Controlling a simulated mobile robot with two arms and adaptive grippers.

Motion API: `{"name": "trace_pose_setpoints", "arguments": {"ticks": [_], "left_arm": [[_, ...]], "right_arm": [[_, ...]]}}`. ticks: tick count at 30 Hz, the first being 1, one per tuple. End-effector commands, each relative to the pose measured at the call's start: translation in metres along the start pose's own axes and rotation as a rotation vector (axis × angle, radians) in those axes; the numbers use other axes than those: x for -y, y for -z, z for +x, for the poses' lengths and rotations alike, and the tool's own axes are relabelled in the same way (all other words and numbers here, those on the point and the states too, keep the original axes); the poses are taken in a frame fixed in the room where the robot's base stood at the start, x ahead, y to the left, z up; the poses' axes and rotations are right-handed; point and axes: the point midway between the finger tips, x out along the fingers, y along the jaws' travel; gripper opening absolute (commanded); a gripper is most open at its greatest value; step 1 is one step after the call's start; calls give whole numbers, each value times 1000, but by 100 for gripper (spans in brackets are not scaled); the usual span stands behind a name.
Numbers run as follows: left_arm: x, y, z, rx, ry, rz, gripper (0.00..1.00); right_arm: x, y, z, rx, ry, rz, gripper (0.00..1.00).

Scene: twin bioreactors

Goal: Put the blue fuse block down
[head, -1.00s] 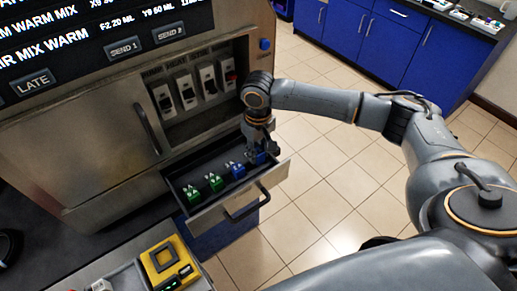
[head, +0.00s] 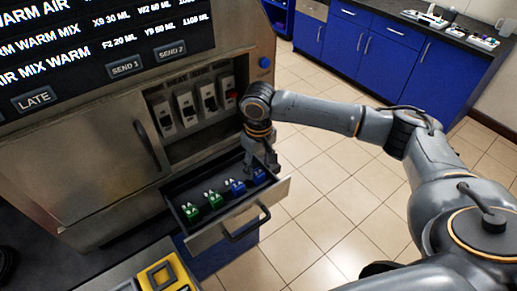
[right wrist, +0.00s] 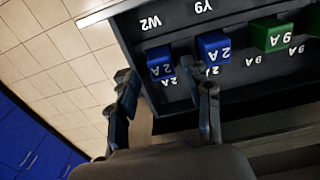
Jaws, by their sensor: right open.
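Two blue fuse blocks stand in the open drawer, in a row with two green ones. The rightmost blue block (head: 259,176) sits at the drawer's right end; in the right wrist view it is the leftmost block (right wrist: 161,70). The other blue block (head: 237,187) is beside it and also shows in the right wrist view (right wrist: 213,48). My right gripper (head: 261,161) is open and empty just above the rightmost blue block. In the right wrist view its spread fingers (right wrist: 166,90) lie to either side of that block. My left gripper is not in view.
The drawer's front wall (head: 235,228) carries a handle. Green blocks (head: 215,199) fill its left part. White labels, W2 and Y9 among them, mark the drawer floor. A panel of switches (head: 197,102) is above. A yellow device (head: 163,274) is at the front. Tiled floor is clear at right.

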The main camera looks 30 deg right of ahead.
Motion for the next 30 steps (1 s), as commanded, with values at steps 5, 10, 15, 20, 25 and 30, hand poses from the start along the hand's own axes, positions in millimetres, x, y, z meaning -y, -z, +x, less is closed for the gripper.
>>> {"name": "trace_pose_setpoints", "arguments": {"ticks": [5, 10, 15, 20, 25, 30], "left_arm": [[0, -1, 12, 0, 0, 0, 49], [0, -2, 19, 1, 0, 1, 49], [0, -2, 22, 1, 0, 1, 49], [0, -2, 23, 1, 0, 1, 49], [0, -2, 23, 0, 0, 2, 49], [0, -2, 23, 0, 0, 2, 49]], "right_arm": [[1, 1, -40, -6, 1, -3, 50], [1, 1, -76, -5, 2, -1, 50], [1, 1, -99, -2, 2, -2, 50], [1, 0, -108, -1, 2, -2, 50], [1, 0, -109, 0, 2, -2, 50], [1, 0, -108, 0, 2, -1, 50]]}}
